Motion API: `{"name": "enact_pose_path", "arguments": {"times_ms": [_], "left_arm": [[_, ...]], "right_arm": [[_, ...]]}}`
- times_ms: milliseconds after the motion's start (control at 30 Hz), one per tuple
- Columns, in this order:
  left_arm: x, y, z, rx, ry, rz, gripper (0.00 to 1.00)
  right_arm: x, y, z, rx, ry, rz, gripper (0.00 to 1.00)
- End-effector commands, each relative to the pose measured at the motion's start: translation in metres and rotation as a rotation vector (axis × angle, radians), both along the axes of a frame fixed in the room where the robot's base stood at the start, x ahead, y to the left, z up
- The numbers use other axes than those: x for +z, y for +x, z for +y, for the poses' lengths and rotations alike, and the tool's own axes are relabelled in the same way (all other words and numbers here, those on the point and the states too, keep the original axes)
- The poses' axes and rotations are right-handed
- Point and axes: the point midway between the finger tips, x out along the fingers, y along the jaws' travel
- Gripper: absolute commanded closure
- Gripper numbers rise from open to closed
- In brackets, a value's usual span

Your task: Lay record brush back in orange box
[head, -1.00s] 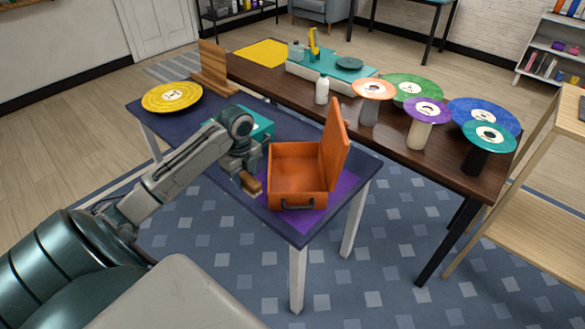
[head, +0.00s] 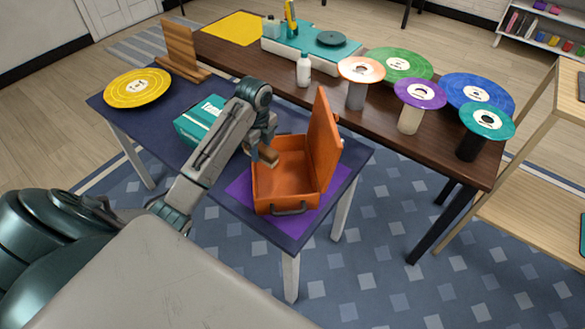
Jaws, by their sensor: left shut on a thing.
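The orange box (head: 272,187) stands on a purple mat (head: 240,190) on the dark blue table, its lid raised at the right side. Its inside looks empty. My left gripper (head: 266,150) is shut on the record brush (head: 268,156), a small brown wooden block. It holds the brush over the left back part of the open box, and the exact height above the floor of the box is hard to tell. My right gripper is not in view.
A teal box (head: 200,122) lies left of my left arm. A yellow record (head: 137,88) and a wooden rack (head: 181,50) are at the table's far left. Behind, a brown table holds a white bottle (head: 304,70), a turntable (head: 318,48) and several records on stands.

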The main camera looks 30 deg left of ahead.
Motion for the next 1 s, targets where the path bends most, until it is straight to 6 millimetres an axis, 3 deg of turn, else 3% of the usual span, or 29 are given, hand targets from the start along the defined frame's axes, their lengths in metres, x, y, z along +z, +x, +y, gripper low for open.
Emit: {"name": "enact_pose_path", "arguments": {"times_ms": [133, 400, 600, 1000], "left_arm": [[0.004, 0.024, -0.031, -0.002, -0.007, -0.001, 0.85], [0.003, 0.060, -0.075, -0.003, -0.005, -0.001, 0.85], [-0.042, 0.056, -0.070, -0.001, 0.000, 0.005, 0.85], [-0.090, 0.056, -0.070, -0.001, -0.001, 0.004, 0.85]], "right_arm": [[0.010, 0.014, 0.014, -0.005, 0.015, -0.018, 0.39], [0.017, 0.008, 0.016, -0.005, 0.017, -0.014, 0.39], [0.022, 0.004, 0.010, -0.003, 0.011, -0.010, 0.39], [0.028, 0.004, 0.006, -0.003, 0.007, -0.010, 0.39]]}}
